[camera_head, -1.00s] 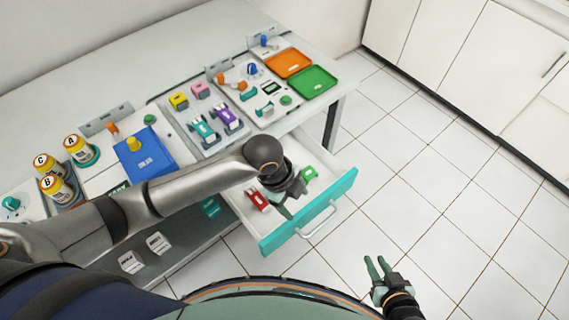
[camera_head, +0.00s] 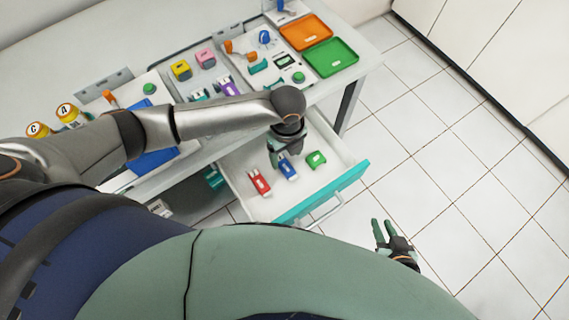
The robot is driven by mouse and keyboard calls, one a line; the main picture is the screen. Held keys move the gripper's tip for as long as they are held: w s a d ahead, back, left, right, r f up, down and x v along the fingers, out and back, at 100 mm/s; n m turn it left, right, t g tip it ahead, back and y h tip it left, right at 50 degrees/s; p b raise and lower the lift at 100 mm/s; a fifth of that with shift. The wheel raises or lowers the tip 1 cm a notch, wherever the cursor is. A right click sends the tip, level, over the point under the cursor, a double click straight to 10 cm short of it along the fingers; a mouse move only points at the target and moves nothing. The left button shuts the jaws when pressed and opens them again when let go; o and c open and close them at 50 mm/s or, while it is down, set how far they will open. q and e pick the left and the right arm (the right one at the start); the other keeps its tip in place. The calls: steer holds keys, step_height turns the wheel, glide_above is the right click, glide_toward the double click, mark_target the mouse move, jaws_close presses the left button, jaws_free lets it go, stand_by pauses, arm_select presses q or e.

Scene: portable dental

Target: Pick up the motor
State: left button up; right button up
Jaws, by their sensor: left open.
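Three small parts lie in the open drawer (camera_head: 236,194): a red one (camera_head: 259,182), a blue one (camera_head: 287,169) and a green one (camera_head: 316,159). I cannot tell by sight which of them, if any, is the motor. My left gripper (camera_head: 276,158) is over the drawer, pointing down just beside the blue part, and is open. My own arm partly hides it, and I cannot tell whether it touches the part. My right gripper (camera_head: 382,230) is open and empty over the floor, right of the drawer.
The table holds an orange tray (camera_head: 305,32), a green tray (camera_head: 330,57), a yellow block (camera_head: 181,69), a pink block (camera_head: 205,57) and a purple part (camera_head: 229,86). Labelled bottles (camera_head: 69,113) stand at the left. The tiled floor (camera_head: 450,160) at right is clear.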

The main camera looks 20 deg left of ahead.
mark_target(284, 164)
arm_select(q)
steer(key=f, duration=0.5)
steer(key=shift+a, duration=0.3)
steer(key=shift+c, duration=0.2)
jaws_close()
